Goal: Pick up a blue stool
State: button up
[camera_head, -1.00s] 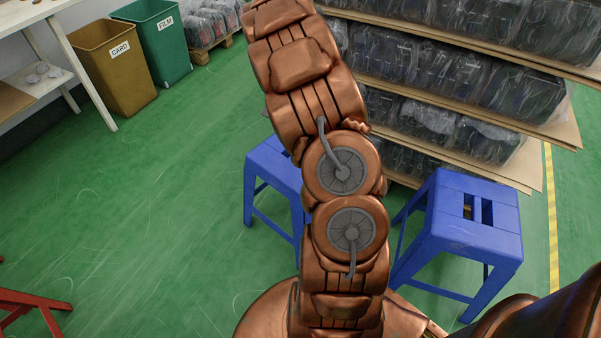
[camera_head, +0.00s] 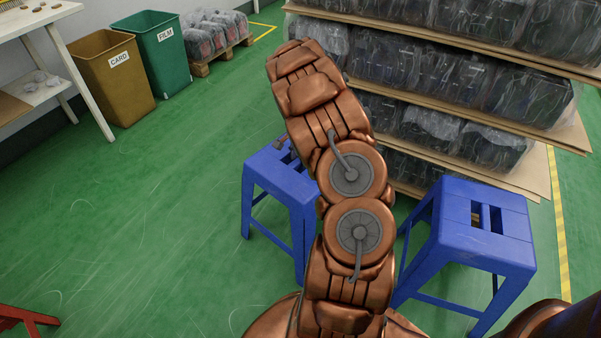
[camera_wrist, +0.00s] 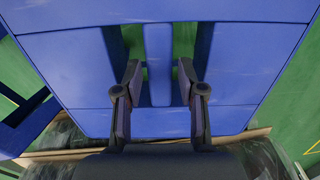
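Two blue stools stand upright on the green floor in the head view. The left stool (camera_head: 262,170) is partly hidden behind my arm; the right stool (camera_head: 478,238) has a slotted seat. In the wrist view, a blue stool seat (camera_wrist: 75,65) with two slots and a central bar fills the picture; it appears to be the left one. My gripper (camera_wrist: 159,72) is open over it, one finger at each slot, with the bar between them. Neither finger clearly touches the bar. How deep the fingertips reach is unclear. Another blue stool shows at the wrist view's left edge (camera_wrist: 22,125).
A card bin (camera_head: 112,80), a film bin (camera_head: 155,50) and a white table (camera_head: 75,75) are at the upper left. Red legs (camera_head: 22,318) show at lower left. The left floor is clear.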

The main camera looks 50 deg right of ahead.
notch_tip(320, 180, down, 2)
jog(key=shift+f, duration=0.2)
jog(key=shift+r, duration=0.1)
grip_shut()
dwell(0.4)
